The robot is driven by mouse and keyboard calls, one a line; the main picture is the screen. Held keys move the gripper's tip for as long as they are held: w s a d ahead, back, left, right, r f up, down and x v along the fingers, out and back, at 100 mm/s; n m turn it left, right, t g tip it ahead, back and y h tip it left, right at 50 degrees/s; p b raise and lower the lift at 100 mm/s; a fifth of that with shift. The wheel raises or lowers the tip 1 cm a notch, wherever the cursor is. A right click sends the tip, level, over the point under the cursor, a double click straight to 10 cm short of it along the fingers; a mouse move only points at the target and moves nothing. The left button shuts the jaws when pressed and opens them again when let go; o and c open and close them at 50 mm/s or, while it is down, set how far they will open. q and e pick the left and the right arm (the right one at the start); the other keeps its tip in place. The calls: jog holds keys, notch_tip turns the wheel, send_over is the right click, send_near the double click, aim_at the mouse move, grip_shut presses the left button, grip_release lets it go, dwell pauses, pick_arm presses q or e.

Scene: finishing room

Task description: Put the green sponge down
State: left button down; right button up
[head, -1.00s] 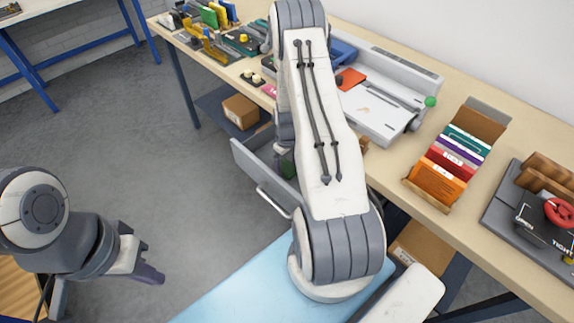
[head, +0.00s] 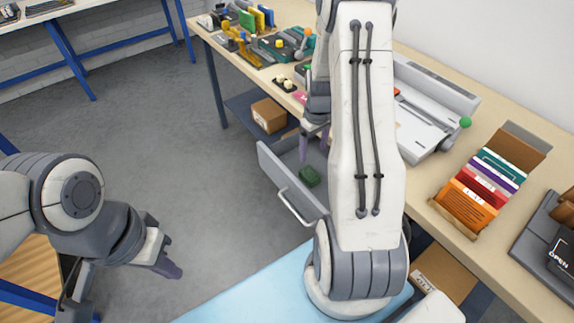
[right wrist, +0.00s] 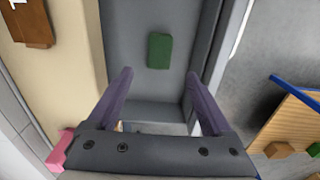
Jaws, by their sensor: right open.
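The green sponge (head: 309,176) lies in the open grey drawer (head: 292,205) below the workbench. In the right wrist view the sponge (right wrist: 159,51) lies flat on the drawer floor, clear of the drawer walls. My right gripper (head: 315,148) hangs over the drawer, and its purple fingers (right wrist: 158,88) are spread wide with nothing between them. The sponge is apart from them, beyond the fingertips. My left gripper (head: 168,258) is out over the floor at the left, far from the sponge; its finger gap is not clear.
The workbench (head: 409,177) carries a paper trimmer (head: 425,125), a box of coloured folders (head: 481,188) and several small tools. A cardboard box (head: 269,115) sits on the shelf underneath. The grey floor (head: 190,150) left of the drawer is free.

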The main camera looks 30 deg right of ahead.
jog(key=s+a+r+n, duration=0.1)
jog(key=a+r+n, duration=0.1)
jog(key=a+r, duration=0.65)
jog(key=s+a+r+n, duration=0.1)
jog(key=a+r, duration=0.2)
jog(key=a, duration=1)
jog(key=s+a+r+n, duration=0.1)
jog(key=s+a+r, duration=0.2)
jog(key=s+a, duration=0.3)
jog(key=s+a+r+n+y, duration=0.1)
jog(key=s+a, duration=0.5)
jog(key=s, duration=0.7)
notch_tip(320, 180, up, 2)
jog(key=shift+a+r+n, duration=0.1)
jog(key=shift+a+n, duration=0.15)
jog(key=shift+n, duration=0.45)
